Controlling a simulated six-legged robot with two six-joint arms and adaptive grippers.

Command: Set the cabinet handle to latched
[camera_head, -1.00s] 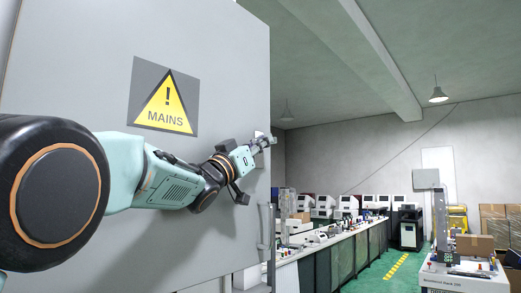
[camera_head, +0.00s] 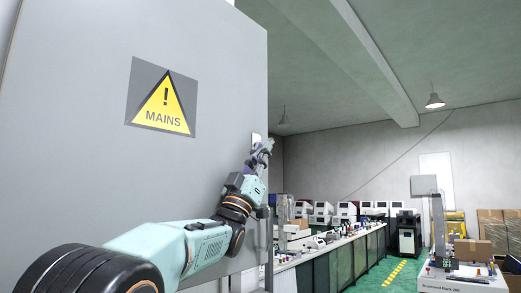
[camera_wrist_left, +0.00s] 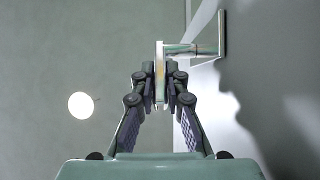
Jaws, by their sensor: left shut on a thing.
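The grey cabinet door (camera_head: 80,150) fills the left of the head view and carries a yellow MAINS warning sign (camera_head: 162,98). The handle's pale mounting plate (camera_head: 256,138) is near the door's right edge, mostly covered by my left gripper (camera_head: 263,152). In the left wrist view, the handle (camera_wrist_left: 188,49) stands out from its plate on a short stem. My left gripper (camera_wrist_left: 160,78) is shut on the handle's grip bar (camera_wrist_left: 159,58), with one finger on each side. The handle's exact angle on the door is hard to tell. My right gripper is not in view.
A long bench (camera_head: 345,252) with several machines runs along the right behind the cabinet. A white machine (camera_head: 460,278) stands at the lower right. Cardboard boxes (camera_head: 492,226) are at the far right. The green floor with yellow stripes (camera_head: 398,272) between them is clear.

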